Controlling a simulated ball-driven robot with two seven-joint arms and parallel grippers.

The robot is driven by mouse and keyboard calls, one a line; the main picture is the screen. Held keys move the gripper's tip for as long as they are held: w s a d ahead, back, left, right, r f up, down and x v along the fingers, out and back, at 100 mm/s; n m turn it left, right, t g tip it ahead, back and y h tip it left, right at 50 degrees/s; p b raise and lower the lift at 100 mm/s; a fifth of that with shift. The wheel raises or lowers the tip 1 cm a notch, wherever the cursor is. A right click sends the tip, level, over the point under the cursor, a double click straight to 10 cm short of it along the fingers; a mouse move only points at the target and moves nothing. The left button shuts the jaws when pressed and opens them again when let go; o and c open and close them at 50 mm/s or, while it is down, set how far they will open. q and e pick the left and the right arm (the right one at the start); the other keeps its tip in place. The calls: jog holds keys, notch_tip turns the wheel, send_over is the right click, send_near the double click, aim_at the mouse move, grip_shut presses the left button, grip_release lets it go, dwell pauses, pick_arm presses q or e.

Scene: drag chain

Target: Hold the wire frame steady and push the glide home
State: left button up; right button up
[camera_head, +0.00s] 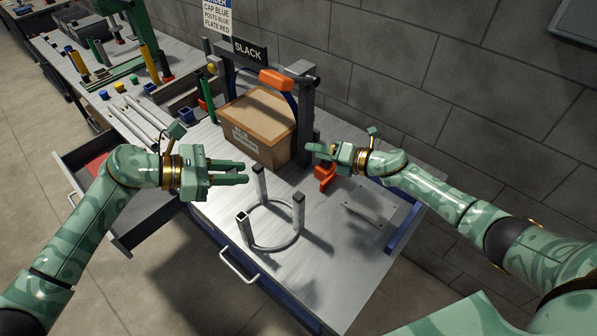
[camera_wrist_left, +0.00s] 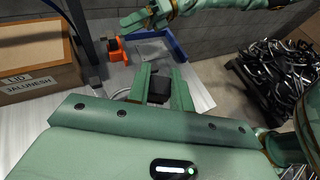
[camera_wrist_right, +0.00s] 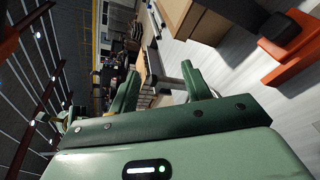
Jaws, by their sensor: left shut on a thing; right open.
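The wire frame (camera_head: 274,246), a grey ring with three upright square posts, stands on the bench top. My left gripper (camera_head: 247,172) is level, with its fingertips close to the rear post. The left wrist view shows a small dark block (camera_wrist_left: 158,88), apparently the glide, clamped between the fingers of my left gripper (camera_wrist_left: 160,85). The block is hard to make out in the head view. Whether it touches a post cannot be told. My right gripper (camera_head: 317,150) is open and empty behind and right of the frame. It also shows open in the right wrist view (camera_wrist_right: 160,85).
A cardboard box (camera_head: 255,135) stands behind the frame, under a dark gantry with a SLACK sign (camera_head: 249,50). An orange part (camera_head: 325,177) is below my right gripper. An open drawer (camera_head: 120,215) juts out at left. The bench's front right is clear.

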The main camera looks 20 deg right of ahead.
jog(key=s+a+r+n+g+y, duration=0.1)
jog(key=s+a+r+n+g, duration=0.15)
jog(key=a+n+g, duration=0.4)
jog(key=s+a+r+n+g, duration=0.2)
jog(key=s+a+n+g, duration=0.1)
jog(key=a+n, duration=0.65)
pick_arm(q)
jog(key=shift+a, duration=0.1)
pick_arm(e)
jog(key=n+g+h, duration=0.2)
jog(key=n+h, duration=0.9)
send_near(298, 204)
jog(key=shift+w+d, duration=0.25)
jog(key=shift+w, duration=0.4)
jog(key=shift+d+f+n, duration=0.1)
jog(key=shift+f+n, duration=0.2)
jog(key=shift+f, duration=0.05)
notch_tip(298, 204, down, 11)
jog(key=shift+f, duration=0.1)
